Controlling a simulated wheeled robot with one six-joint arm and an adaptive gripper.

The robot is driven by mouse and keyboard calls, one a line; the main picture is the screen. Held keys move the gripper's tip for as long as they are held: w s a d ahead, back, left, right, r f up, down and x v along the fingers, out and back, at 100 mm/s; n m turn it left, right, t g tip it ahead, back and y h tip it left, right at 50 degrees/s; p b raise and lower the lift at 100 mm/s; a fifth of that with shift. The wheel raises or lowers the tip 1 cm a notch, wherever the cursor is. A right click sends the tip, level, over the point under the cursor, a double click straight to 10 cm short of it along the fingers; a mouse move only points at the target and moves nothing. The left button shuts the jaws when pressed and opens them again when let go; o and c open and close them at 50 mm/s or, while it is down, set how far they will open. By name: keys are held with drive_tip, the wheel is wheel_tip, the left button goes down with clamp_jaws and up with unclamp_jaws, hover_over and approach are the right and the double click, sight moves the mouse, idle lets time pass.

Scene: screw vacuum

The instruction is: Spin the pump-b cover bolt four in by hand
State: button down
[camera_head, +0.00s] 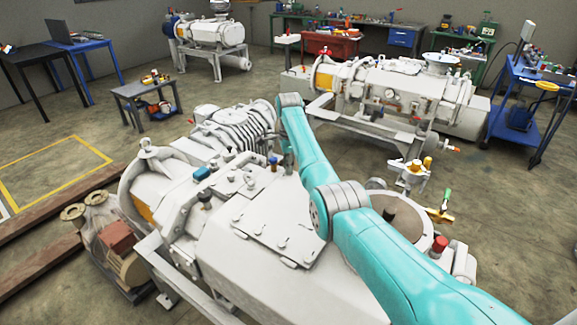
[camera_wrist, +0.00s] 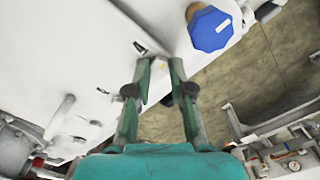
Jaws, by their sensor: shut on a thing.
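My gripper (camera_wrist: 160,72) shows in the wrist view with its two green-grey fingers pointing up the picture, over the edge of a white pump housing (camera_wrist: 60,60). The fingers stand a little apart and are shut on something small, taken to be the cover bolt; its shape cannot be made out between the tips. In the head view my teal arm reaches over the near white pump (camera_head: 260,275), and the gripper is mostly hidden behind it. A flat cover plate (camera_head: 270,222) with several bolts lies on top of this pump.
A blue knob (camera_wrist: 211,29) stands right of the fingertips in the wrist view. A stub (camera_wrist: 60,115) rises from the housing at left. Another pump (camera_head: 390,85) stands behind. A small table (camera_head: 145,88) and a blue cart (camera_head: 520,95) stand on open floor.

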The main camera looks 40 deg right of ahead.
drive_tip(key=shift+w+r, duration=0.1)
drive_tip(key=shift+r, duration=0.05)
drive_tip(key=c, duration=1)
unclamp_jaws()
wheel_tip(320, 180, up, 12)
drive_tip(key=shift+f, duration=0.1)
